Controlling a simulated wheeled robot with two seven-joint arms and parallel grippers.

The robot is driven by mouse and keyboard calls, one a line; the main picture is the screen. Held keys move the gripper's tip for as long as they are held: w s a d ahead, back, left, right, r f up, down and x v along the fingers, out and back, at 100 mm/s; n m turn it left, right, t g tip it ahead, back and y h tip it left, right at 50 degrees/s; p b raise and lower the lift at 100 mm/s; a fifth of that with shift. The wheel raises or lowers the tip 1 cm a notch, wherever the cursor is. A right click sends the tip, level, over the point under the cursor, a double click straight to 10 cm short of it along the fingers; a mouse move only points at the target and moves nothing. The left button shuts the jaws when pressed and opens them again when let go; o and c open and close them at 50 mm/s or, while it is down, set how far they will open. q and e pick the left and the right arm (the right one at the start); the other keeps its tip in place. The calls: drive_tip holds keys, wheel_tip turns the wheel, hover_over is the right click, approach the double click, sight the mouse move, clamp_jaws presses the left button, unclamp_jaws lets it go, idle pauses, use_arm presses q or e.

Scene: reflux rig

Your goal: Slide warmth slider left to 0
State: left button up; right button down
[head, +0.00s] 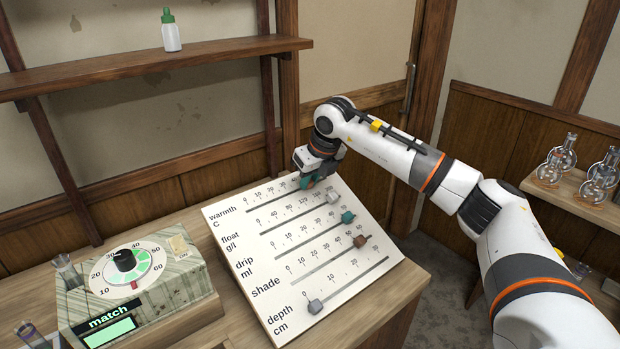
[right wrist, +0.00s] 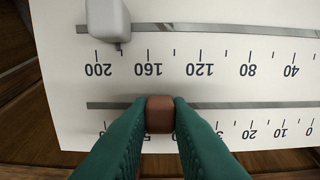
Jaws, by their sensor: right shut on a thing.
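The slider board (head: 225,225) lies tilted on the table, with several labelled tracks. The warmth track (head: 265,205) is the top one. Its brown knob (right wrist: 160,114) is between the green fingertips of my right gripper (right wrist: 160,118), which is shut on it. The knob stands toward the high-number end, far from the 0; nearby scale marks are partly hidden by the fingers. In the head view my right gripper (head: 309,182) is at the upper right end of that track and hides the knob. My left gripper is not in view.
The float knob (right wrist: 108,20), pale grey, sits close beside the warmth track; it also shows in the head view (head: 333,197). Below are a teal drip knob (head: 347,217), a brown shade knob (head: 360,241) and a grey depth knob (head: 315,306). A dial box (head: 190,285) stands left.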

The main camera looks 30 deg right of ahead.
sight(251, 210)
drive_tip(key=shift+a, duration=0.1)
drive_tip(key=shift+s+a, duration=0.15)
drive_tip(key=shift+a, duration=1.6)
drive_tip(key=shift+s+a, duration=0.15)
drive_tip(key=shift+a, duration=1.6)
drive_tip(key=shift+s+a, duration=0.15)
drive_tip(key=shift+a, duration=1.8)
drive_tip(key=shift+s+a, duration=0.15)
drive_tip(key=shift+a, duration=1.8)
drive_tip(key=c, duration=0.8)
unclamp_jaws()
drive_tip(key=shift+o, duration=0.2)
drive_tip(key=shift+r, duration=0.15)
